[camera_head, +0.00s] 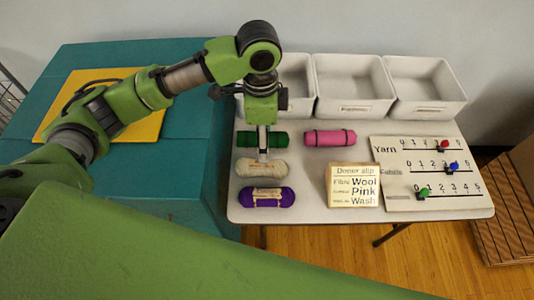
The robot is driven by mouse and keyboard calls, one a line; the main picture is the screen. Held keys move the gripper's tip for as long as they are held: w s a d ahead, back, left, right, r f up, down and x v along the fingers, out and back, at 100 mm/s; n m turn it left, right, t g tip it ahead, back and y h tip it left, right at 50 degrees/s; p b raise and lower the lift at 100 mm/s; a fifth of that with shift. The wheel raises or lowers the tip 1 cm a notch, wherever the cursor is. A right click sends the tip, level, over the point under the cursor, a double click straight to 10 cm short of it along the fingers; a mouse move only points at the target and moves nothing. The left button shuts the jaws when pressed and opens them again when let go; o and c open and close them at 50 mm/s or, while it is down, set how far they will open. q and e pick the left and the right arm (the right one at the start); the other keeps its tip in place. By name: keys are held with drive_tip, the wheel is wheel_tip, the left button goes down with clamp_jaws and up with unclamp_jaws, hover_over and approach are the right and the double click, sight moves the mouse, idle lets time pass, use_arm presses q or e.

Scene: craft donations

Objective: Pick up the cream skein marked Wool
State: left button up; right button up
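The cream skein (275,171) lies on the grey table (316,207), in a column between the green skein (275,138) and the purple skein (280,197). Any mark on it is too small to read. My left gripper (263,156) points straight down over the cream skein, its fingertips at the skein's top edge. The fingers show edge-on, so I cannot tell whether they are open or shut, or whether they touch the skein. A donor slip (353,186) reading "Wool", "Pink" and "Wash" stands to the right. My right gripper is out of view.
A pink skein (330,137) lies right of the green one. Three pale bins (354,108) line the table's back. A yarn board (429,173) with red, blue and green sliders is at the right. A teal surface with a yellow mat (150,128) is left.

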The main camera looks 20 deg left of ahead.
sight(262, 165)
use_arm(q)
drive_tip(key=f, duration=0.5)
drive_tip(key=a+f, duration=0.1)
drive_tip(key=f, duration=0.1)
drive_tip(key=shift+w+f, duration=0.2)
drive_tip(key=shift+f, duration=0.05)
drive_tip(key=f, duration=0.3)
drive_tip(key=f+p, duration=0.1)
drive_tip(key=f, duration=0.1)
drive_tip(key=shift+s, duration=0.3)
drive_tip(key=c, duration=1.2)
